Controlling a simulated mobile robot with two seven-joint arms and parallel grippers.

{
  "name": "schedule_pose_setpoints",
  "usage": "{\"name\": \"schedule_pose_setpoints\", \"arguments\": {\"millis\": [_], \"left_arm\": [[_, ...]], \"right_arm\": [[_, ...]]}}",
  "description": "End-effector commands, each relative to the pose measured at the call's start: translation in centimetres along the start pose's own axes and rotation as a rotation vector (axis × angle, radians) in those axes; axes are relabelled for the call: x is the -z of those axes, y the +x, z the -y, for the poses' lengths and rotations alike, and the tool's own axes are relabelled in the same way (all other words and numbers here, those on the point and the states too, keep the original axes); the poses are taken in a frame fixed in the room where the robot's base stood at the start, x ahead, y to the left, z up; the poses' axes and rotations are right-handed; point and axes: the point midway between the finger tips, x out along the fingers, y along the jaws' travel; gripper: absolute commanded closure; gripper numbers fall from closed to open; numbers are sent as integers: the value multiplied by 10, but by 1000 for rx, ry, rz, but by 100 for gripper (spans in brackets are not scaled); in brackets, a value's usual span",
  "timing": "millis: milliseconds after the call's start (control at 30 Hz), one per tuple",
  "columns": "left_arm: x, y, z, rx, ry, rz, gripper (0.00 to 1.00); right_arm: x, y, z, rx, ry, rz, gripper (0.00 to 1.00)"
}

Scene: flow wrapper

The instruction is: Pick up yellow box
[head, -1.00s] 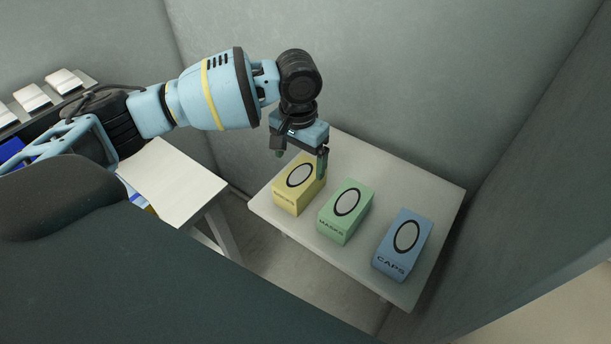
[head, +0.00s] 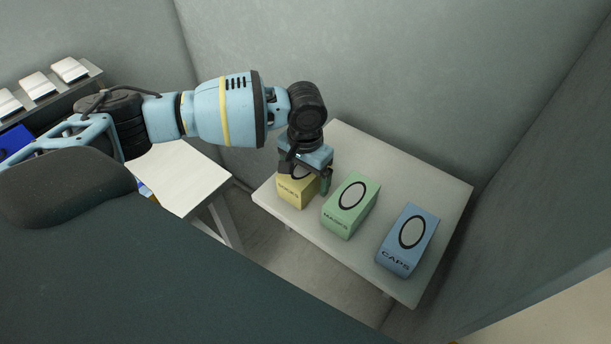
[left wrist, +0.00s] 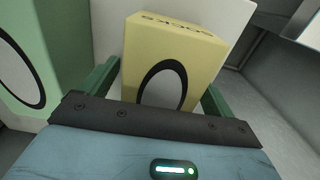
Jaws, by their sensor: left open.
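The yellow box (head: 298,192) stands at the left end of the small white table, partly hidden under my left gripper (head: 306,180). In the left wrist view the yellow box (left wrist: 172,62) sits between the two green fingers of the left gripper (left wrist: 160,88), with one finger on either side. The gripper is open, and I cannot tell whether either finger touches the box. My right gripper is not in view.
A green box (head: 350,204) marked MASKS stands close beside the yellow box, near one finger. A blue box (head: 408,240) marked CAPS is further right. The table (head: 440,190) is bare behind them, with grey walls close by. Another white table (head: 180,180) is at the left.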

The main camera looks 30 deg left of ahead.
Motion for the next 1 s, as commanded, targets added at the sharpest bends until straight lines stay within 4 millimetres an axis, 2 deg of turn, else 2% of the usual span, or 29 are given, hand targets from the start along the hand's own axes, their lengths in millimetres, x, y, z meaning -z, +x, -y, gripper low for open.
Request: {"name": "schedule_pose_setpoints", "arguments": {"millis": [167, 200, 567, 833, 1000], "left_arm": [[0, 0, 0, 0, 0, -1, 11], [0, 0, 0, 0, 0, -1, 14], [0, -1, 0, 0, 0, -1, 61], [0, -2, 0, 0, 0, -2, 61], [1, -11, 0, -1, -1, -4, 61]], "right_arm": [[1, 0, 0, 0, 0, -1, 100], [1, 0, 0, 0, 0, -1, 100], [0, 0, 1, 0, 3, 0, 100], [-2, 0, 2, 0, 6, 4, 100], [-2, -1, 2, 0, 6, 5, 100]]}}
